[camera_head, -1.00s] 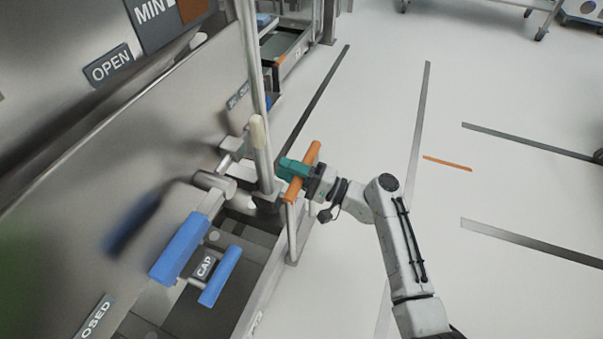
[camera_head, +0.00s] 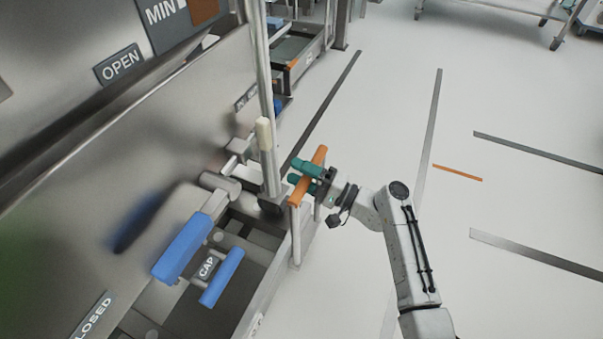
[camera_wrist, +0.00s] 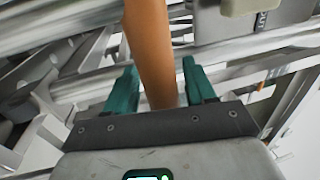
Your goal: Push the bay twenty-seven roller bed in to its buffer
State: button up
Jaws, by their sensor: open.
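My gripper (camera_head: 293,170) is open, its two teal fingers apart on either side of an orange push bar (camera_head: 321,155). In the wrist view the orange bar (camera_wrist: 150,45) runs between the spread fingers (camera_wrist: 160,78), with gaps visible at both sides. The bar tops a metal frame at the near end of a low bed (camera_head: 262,300) beside the steel machine. The bed's inside is dark grey and partly hidden under the blue-handled parts. No bay number is readable.
The steel machine wall (camera_head: 130,130) fills the left, with blue handles (camera_head: 182,247) and a CAP plate (camera_head: 207,267). An upright pole (camera_head: 266,110) stands just left of my gripper. Another low bed (camera_head: 300,50) is behind. Open floor with dark strips (camera_head: 430,130) lies right.

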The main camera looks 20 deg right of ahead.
jog(key=p+v, duration=0.2)
jog(key=v, duration=0.9)
jog(key=shift+w, duration=0.1)
jog(key=shift+c, duration=0.4)
